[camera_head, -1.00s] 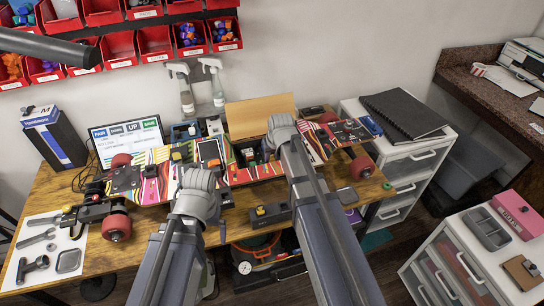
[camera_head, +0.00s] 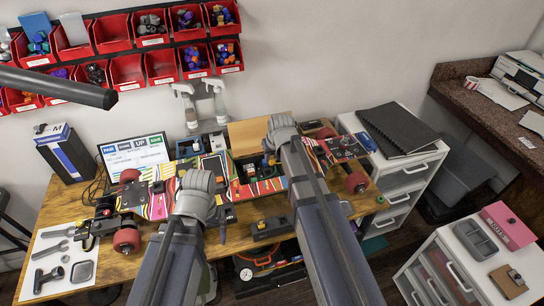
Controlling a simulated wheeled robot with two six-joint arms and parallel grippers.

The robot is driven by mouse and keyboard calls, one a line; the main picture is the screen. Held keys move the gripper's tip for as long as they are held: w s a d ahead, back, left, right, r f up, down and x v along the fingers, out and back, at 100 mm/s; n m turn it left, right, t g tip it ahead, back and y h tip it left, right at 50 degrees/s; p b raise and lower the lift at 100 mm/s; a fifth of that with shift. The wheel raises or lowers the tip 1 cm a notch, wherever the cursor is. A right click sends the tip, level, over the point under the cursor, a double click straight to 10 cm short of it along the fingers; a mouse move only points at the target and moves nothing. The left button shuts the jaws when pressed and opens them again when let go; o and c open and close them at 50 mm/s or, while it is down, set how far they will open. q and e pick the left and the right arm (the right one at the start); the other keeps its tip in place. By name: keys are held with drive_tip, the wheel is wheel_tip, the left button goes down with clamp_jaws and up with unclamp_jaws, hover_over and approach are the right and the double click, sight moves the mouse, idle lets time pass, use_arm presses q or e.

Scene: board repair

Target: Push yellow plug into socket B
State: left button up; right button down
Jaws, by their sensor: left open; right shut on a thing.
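The skateboard-like board (camera_head: 262,186), with a striped, colourful deck, lies across the wooden bench. My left gripper (camera_head: 223,214) is open over its front edge, partly hidden by my wrist. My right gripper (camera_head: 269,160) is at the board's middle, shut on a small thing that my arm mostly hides. I cannot tell its colour or whether it touches the board. A small yellow piece (camera_head: 181,173) sits on the board's left half. A black block (camera_head: 270,229) with a yellow spot lies at the bench's front edge. Socket B cannot be picked out at this size.
Tools lie on a white mat (camera_head: 52,262) at left. A screen (camera_head: 135,153), spray bottles (camera_head: 187,108) and a brown panel (camera_head: 258,134) stand behind the board. Red bins (camera_head: 160,64) hang on the wall. A white drawer cabinet (camera_head: 405,180) stands at right.

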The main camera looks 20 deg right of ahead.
drive_tip(key=shift+w, duration=0.1)
drive_tip(key=w, duration=0.4)
idle(0.3)
drive_tip(key=shift+f, duration=0.1)
drive_tip(key=shift+f+b, duration=3.15)
drive_tip(key=shift+b, duration=0.15)
drive_tip(key=shift+f+b, duration=1.7)
drive_tip(key=shift+f, duration=0.05)
idle(1.0)
drive_tip(key=c, duration=0.6)
unclamp_jaws()
drive_tip(key=shift+o, duration=0.4)
